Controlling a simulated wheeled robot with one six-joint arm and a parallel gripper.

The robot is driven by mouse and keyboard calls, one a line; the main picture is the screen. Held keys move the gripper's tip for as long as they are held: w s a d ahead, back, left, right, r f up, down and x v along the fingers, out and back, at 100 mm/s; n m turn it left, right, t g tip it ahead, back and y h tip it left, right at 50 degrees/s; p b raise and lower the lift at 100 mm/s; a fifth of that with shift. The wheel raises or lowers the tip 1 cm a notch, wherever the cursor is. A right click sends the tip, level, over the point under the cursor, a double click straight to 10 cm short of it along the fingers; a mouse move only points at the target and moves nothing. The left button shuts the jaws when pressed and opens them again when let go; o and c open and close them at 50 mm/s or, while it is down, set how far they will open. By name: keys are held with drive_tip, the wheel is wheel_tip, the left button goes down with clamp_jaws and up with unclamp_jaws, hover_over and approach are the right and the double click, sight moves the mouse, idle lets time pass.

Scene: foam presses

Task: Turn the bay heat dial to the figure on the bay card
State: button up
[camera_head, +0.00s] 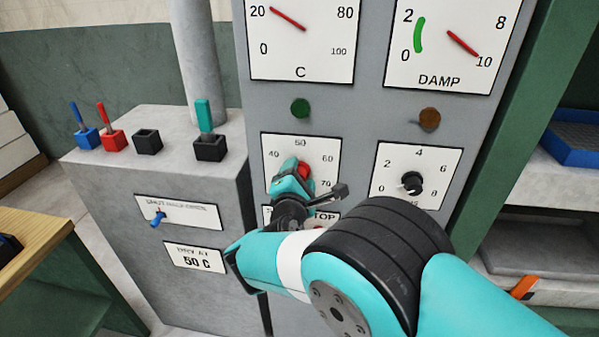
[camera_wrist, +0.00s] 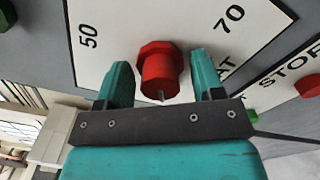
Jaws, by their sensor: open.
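The heat dial is a red knob (camera_head: 304,170) on a white plate (camera_head: 321,146) marked 40, 50, 60 and 70. In the wrist view the knob (camera_wrist: 160,73) stands out between my two teal fingers. My gripper (camera_head: 297,174) is open in front of the plate, with one finger (camera_wrist: 120,82) left of the knob and one (camera_wrist: 204,75) right of it. Gaps show on both sides. A small pale mark shows on the knob's edge; I cannot tell which figure it points to. The card (camera_head: 195,257) on the grey cabinet reads 50 C; its upper line is blurred.
A second dial with a black knob (camera_head: 412,182) is to the right. A STOP label (camera_wrist: 290,68) with a red button (camera_wrist: 308,86) and a green button (camera_wrist: 252,115) lie close to my right finger. Gauges are above. Several switches stand on the cabinet (camera_head: 110,170).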

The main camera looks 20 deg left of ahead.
drive_tip(key=c, duration=0.9)
drive_tip(key=shift+f+b, duration=0.1)
drive_tip(key=shift+b, duration=0.25)
